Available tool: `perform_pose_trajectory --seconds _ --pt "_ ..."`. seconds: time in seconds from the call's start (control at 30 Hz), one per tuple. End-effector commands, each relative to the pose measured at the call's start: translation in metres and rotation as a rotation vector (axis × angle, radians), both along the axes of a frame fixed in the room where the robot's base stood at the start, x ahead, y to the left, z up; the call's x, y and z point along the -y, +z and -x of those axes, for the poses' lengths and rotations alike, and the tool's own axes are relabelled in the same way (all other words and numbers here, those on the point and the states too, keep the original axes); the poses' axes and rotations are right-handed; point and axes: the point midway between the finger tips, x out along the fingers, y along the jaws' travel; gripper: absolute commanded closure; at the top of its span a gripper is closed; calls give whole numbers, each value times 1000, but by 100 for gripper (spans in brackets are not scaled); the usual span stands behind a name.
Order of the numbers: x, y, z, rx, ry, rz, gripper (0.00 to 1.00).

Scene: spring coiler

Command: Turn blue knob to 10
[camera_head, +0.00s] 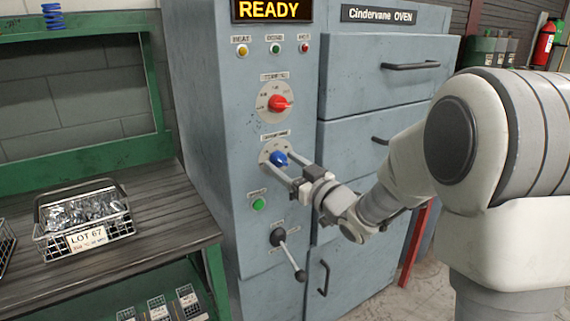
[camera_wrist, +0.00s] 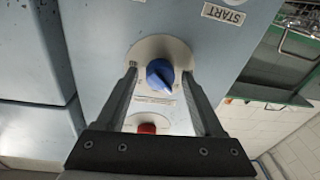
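The blue knob (camera_head: 279,159) sits on a pale round dial on the oven's grey-blue control panel, below the red knob (camera_head: 279,103). In the wrist view the blue knob (camera_wrist: 159,75) lies between my fingers, its narrow end toward the lower right. The dial numbers are too small to read. My gripper (camera_wrist: 160,71) is open, with one finger on each side of the knob and a visible gap on both sides. In the head view my gripper (camera_head: 278,161) reaches the dial from the right; its fingers partly cover the dial.
A green button (camera_head: 259,204) and a black lever (camera_head: 288,255) are below the blue knob. The display (camera_head: 271,11) reads READY. Oven drawers with handles (camera_head: 410,66) are at right. A wire basket of metal parts (camera_head: 85,217) stands on the bench at left.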

Motion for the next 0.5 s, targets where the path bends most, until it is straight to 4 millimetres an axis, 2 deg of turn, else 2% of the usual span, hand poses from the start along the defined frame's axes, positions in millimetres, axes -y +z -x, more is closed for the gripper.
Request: perform_pose_trajectory --seconds 0.33,0.5 --pt "1 0 1 1 0 0 24" --pt "12 0 14 0 -1 1 24"
